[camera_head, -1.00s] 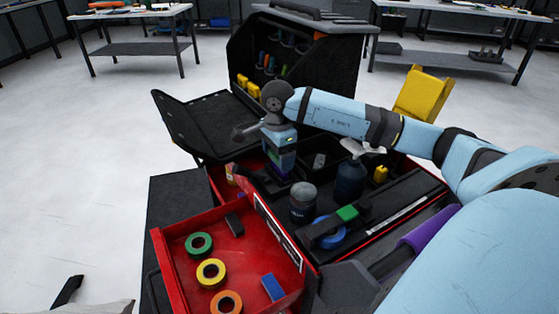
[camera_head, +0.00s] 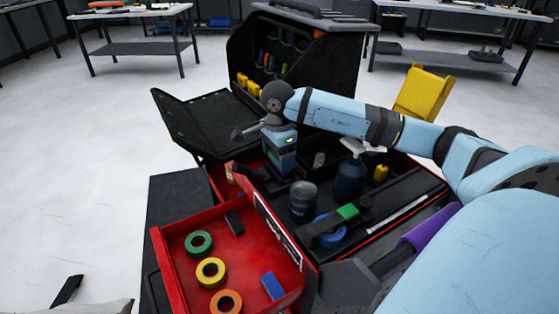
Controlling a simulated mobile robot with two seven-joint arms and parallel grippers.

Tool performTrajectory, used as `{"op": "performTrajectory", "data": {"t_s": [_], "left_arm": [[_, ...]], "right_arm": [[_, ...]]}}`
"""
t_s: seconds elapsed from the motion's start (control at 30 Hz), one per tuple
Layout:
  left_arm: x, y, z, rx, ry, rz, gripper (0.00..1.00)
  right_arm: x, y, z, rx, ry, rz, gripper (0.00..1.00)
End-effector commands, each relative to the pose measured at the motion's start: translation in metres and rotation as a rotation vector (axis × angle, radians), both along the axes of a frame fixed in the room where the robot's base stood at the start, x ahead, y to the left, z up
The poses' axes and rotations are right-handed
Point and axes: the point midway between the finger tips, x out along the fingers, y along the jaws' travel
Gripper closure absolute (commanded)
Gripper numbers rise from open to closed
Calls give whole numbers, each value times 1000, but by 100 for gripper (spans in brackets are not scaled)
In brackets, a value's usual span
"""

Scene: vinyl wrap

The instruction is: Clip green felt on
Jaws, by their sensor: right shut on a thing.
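My right gripper (camera_head: 281,172) points down into the back of the red tool case, beside a dark jar (camera_head: 303,198). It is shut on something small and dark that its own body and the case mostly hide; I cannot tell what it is. A green piece (camera_head: 348,211), possibly the green felt, sits on a black bar or tool in the case, to the right of the jar and apart from my gripper.
The red drawer (camera_head: 180,283) holds green, yellow and orange tape rolls and a blue block (camera_head: 272,286). A blue tape roll (camera_head: 329,233), a dark spray bottle (camera_head: 350,177) and a yellow piece (camera_head: 380,173) crowd the case. A black open lid (camera_head: 205,122) stands behind left.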

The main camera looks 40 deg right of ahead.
Motion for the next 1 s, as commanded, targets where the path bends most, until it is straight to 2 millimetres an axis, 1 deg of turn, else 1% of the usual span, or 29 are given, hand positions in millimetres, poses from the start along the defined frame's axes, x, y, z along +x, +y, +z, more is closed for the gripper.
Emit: {"op": "performTrajectory", "data": {"t_s": [0.9, 0.93, 1.0], "left_arm": [[0, 0, -1, -2, -6, 0, 57], [0, 0, -1, -2, -6, 0, 57], [0, 0, -1, -2, -6, 0, 57]], "right_arm": [[0, 0, -5, 0, 0, 0, 44], [0, 0, -5, 0, 0, 0, 15], [0, 0, -5, 0, 0, 0, 0]]}}
